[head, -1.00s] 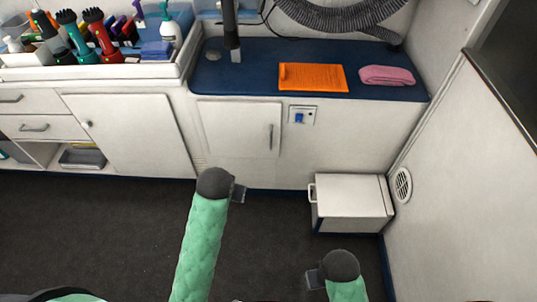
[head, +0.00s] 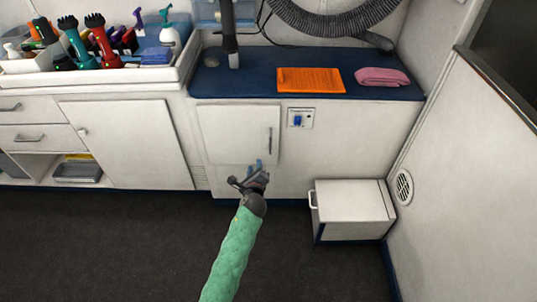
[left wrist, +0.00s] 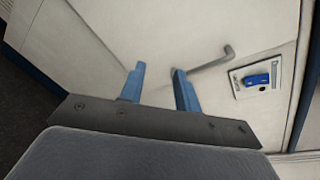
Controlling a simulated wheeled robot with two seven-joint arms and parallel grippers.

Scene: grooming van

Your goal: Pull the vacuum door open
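The vacuum door (head: 237,133) is a white panel in the cabinet under the blue counter, and it looks shut. Its upright bar handle (head: 270,138) is at the door's right edge. My left gripper (head: 257,165) is in front of the door's lower part, a little below and left of the handle. In the left wrist view its two blue fingers (left wrist: 158,88) are apart with nothing between them. The handle (left wrist: 215,60) shows there just beyond the right finger; I cannot tell whether they touch. My right gripper is not in view.
A switch panel with a blue switch (head: 300,118) is right of the door. A white box (head: 352,207) stands on the floor at right. The dark floor in front is clear.

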